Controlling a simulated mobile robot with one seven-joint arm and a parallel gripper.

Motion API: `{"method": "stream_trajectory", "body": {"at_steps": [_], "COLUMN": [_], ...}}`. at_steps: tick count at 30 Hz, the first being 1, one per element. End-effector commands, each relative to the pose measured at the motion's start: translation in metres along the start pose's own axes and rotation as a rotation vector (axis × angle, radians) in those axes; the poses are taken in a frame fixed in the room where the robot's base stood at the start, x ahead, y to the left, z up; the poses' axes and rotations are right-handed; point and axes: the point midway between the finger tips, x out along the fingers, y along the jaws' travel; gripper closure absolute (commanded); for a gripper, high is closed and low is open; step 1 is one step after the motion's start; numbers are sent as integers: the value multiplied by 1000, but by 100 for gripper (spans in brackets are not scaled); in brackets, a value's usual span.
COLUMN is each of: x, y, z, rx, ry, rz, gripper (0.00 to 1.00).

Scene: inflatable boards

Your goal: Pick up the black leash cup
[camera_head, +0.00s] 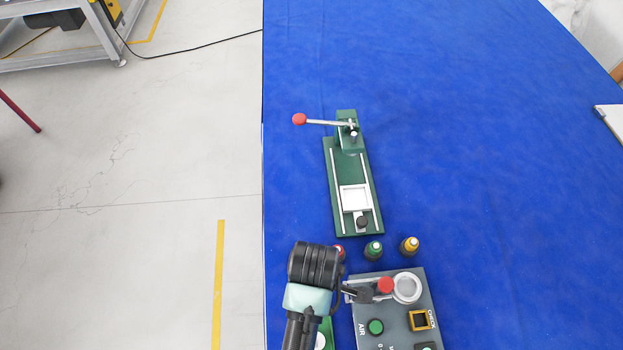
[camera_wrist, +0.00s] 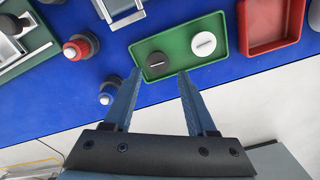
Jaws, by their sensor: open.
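The black leash cup (camera_wrist: 156,62) is a small dark round piece with a pale slot mark. It lies in the left part of a green tray (camera_wrist: 178,36) in the wrist view, with a white round piece (camera_wrist: 204,43) to its right. My gripper (camera_wrist: 160,75) is open and empty, its two blue-grey fingers pointing at the tray. The black cup appears between the fingertips, slightly beyond them; the height gap is hard to judge. In the head view my arm covers most of the green tray (camera_head: 327,328), and the black cup is hidden.
A red tray (camera_wrist: 270,50) lies right of the green tray. A red-collared piece (camera_wrist: 80,48) and a blue one (camera_wrist: 109,93) stand left of it. A grey control box (camera_head: 395,325) and a green clamp fixture (camera_head: 350,170) are on the blue table.

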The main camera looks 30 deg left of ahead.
Motion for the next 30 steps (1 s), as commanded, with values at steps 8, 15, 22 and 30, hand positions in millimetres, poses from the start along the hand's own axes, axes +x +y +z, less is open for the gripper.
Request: {"method": "stream_trajectory", "body": {"at_steps": [8, 15, 22, 30], "x": [22, 46, 70, 73], "y": [1, 0, 1, 1], "z": [-1, -7, -8, -8], "rx": [1, 1, 2, 2], "ry": [0, 0, 0, 1], "rz": [2, 0, 2, 5], "gripper": [43, 43, 43, 43]}}
